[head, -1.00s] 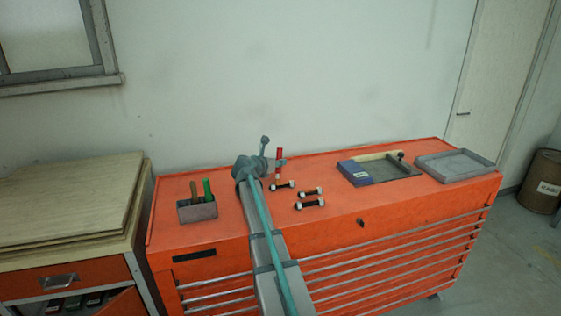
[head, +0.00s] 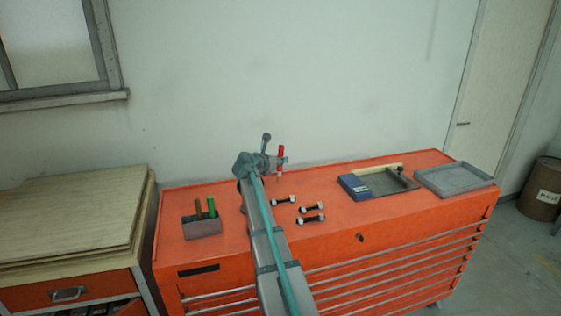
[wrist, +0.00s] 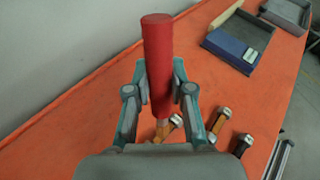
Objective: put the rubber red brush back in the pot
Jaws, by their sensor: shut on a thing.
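The red brush (head: 281,155) is upright between the fingers of my gripper (head: 278,161), above the orange cabinet top. In the wrist view the gripper (wrist: 160,72) is shut on the red handle (wrist: 158,50); the brush's lower end is light brown and partly hidden. The pot (head: 203,229) is a small grey box at the left of the cabinet top. It holds a green-handled and a brown-handled tool. My gripper is to the right of the pot and higher than it.
Three bolts (head: 311,219) lie on the cabinet top (head: 350,226), right of my arm. A blue box (head: 354,187) and a grey tray (head: 453,175) are farther right. A wall stands close behind. The top between pot and arm looks clear.

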